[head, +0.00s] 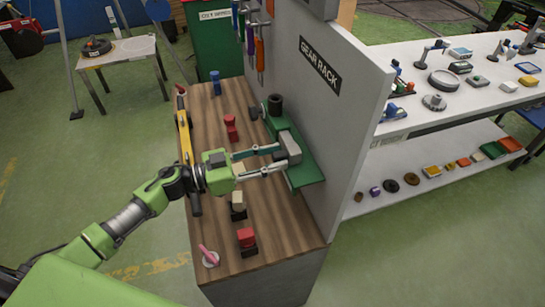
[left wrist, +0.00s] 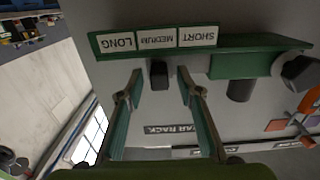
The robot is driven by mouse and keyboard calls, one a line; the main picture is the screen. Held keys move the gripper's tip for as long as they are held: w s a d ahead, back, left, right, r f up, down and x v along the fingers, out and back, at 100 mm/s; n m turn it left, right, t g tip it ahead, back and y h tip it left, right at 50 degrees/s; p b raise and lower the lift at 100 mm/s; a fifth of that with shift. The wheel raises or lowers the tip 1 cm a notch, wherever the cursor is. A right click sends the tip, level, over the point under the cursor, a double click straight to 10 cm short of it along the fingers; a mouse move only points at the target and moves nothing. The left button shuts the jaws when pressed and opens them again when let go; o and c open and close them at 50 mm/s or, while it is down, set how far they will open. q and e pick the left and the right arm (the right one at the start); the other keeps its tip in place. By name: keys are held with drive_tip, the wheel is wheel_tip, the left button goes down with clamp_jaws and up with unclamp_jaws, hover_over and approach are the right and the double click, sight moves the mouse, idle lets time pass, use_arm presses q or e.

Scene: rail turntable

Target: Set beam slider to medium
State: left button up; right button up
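The beam slider's green plate (left wrist: 240,65) carries the labels LONG, MEDIUM and SHORT, seen upside down in the left wrist view. A dark slider knob (left wrist: 159,75) sits in line with the MEDIUM label (left wrist: 157,40). In the head view the green fixture (head: 305,175) stands against the grey panel, with a grey block (head: 290,147) on it. My left gripper (head: 282,158) reaches the fixture from the left. In the left wrist view my left gripper (left wrist: 160,74) is open, one finger on each side of the knob, with visible gaps. My right gripper is not in view.
The wooden bench top (head: 212,130) holds red blocks (head: 246,238), a yellow bar (head: 184,130) and a pink-handled lever (head: 208,255). The panel (head: 345,130) marked GEAR RACK rises right of the fixture. A white shelf (head: 440,180) with parts stands beyond it.

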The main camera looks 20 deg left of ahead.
use_arm(q)
drive_tip(key=v, duration=1.2)
